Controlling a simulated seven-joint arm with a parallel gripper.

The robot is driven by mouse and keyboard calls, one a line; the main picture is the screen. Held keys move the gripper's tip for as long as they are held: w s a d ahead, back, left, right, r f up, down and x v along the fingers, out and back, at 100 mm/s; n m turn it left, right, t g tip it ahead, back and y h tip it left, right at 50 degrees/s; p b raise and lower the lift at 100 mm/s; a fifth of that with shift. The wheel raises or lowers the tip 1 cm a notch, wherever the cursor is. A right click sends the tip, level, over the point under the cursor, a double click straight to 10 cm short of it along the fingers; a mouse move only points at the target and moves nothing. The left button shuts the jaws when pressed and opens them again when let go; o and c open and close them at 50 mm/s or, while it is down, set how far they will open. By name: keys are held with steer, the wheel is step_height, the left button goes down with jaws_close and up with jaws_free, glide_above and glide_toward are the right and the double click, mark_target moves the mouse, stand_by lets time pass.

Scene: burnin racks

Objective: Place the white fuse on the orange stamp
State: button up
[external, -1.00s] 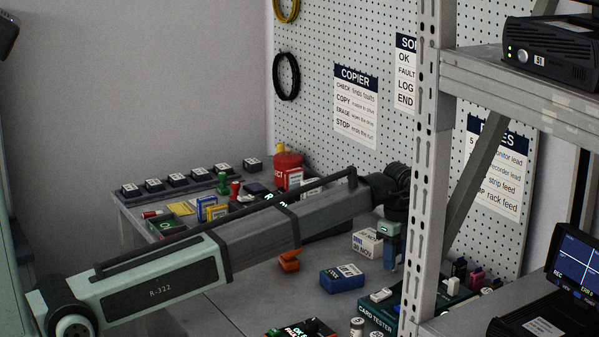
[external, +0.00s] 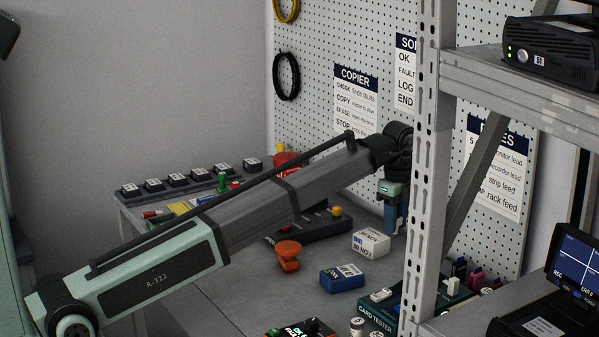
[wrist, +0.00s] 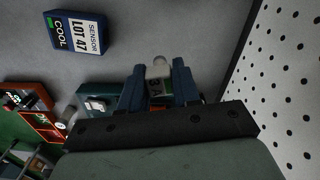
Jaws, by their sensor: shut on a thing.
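The white fuse (wrist: 159,80), a small pale cylinder with a dark "3A" marking, is upright between my fingers in the wrist view. My gripper (wrist: 157,88) is shut on it. In the external view my gripper (external: 393,222) hangs above the back right of the bench, and the fuse cannot be made out there. I cannot identify the stamp in the wrist view.
The card tester (external: 385,312) is in front. A shelf post (external: 424,170) and pegboard (wrist: 292,75) are close on the right.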

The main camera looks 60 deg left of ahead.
steer(key=s+a+r+n, duration=0.1)
steer(key=a+r, duration=0.2)
steer(key=a, duration=0.5)
step_height(320, 180, up, 3)
steer(key=m, duration=0.3)
glide_above(288, 246)
steer(key=shift+f, duration=4.7)
steer(key=shift+f, duration=0.1)
steer(key=o, duration=1)
steer(key=shift+o, duration=0.2)
step_height(288, 246, up, 12)
